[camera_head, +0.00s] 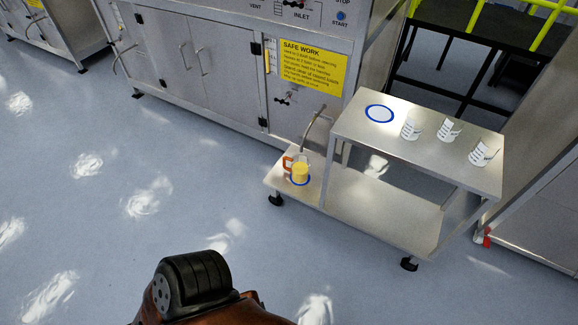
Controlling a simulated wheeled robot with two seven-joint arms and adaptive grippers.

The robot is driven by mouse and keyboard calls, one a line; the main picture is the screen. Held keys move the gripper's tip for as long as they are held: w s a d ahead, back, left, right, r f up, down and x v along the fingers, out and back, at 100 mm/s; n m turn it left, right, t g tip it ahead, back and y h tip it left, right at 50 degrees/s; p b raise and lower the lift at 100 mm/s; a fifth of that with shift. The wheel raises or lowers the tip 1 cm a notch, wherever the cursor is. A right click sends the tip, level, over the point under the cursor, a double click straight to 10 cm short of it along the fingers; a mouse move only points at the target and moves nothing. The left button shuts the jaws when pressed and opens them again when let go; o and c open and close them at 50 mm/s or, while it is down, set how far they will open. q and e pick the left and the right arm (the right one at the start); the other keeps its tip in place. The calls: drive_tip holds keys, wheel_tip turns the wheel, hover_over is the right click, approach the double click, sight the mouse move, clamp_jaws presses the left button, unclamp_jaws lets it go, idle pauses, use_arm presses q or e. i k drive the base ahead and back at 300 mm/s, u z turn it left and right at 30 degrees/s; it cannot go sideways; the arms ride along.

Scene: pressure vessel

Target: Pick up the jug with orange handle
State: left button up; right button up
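The jug with the orange handle (300,172) stands upright on the left end of the cart's lower shelf, on a blue ring mark. It holds something yellow, and its orange handle (287,163) points to the left. A curved metal pipe from the machine comes down just above and beside it. Neither of my grippers is in view. A dark, brown-based part at the bottom of the view looks like part of my own body, well apart from the jug.
The wheeled metal cart (350,128) has several clear marked cups (449,130) and an empty blue ring (380,114) on its top shelf. A steel cabinet with a yellow safety sign (312,67) stands behind. The blue floor (130,170) in front and left is clear.

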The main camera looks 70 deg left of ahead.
sight(301, 164)
drive_tip(key=u, duration=0.6)
drive_tip(key=i, duration=0.6)
drive_tip(key=u, duration=0.7)
